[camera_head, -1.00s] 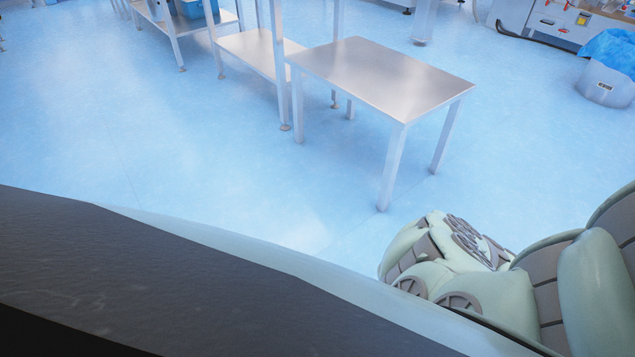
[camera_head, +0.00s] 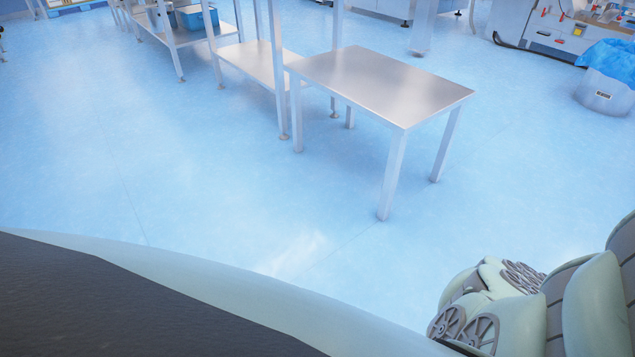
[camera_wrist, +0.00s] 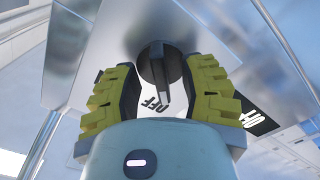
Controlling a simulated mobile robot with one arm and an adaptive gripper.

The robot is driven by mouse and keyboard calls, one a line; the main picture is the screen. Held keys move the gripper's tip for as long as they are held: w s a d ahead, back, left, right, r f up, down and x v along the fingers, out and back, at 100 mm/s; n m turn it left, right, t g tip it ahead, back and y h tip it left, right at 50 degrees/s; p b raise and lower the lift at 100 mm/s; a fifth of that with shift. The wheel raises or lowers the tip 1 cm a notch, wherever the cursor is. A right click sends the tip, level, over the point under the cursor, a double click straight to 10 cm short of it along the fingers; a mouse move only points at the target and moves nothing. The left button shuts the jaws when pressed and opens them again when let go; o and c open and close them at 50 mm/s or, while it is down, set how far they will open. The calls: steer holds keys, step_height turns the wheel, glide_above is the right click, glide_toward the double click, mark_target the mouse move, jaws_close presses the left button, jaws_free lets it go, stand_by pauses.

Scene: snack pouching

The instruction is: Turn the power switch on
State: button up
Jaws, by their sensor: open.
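The power switch (camera_wrist: 160,62) is a round black knob with a raised bar grip, on a grey metal panel (camera_wrist: 205,25) in the wrist view. The bar runs roughly down the picture towards a label (camera_wrist: 155,104) reading "OFF". My gripper (camera_wrist: 163,74) is open, with one yellow padded finger on each side of the knob. A gap shows between the knob and each finger. I cannot tell how deep the fingertips reach along it. Another dark label with white letters shows partly beyond the right finger. The head view shows neither the switch nor my gripper.
In the head view a bare steel table (camera_head: 385,85) stands on a blue floor (camera_head: 210,170). Behind it are shelving with a blue bin (camera_head: 198,17), and a grey container with a blue liner (camera_head: 608,70). Machines stand at the back right. The floor is clear left of the table.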

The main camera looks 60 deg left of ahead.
steer(key=shift+d, duration=0.2)
jaws_close()
stand_by(0.4)
steer(key=shift+a, duration=0.1)
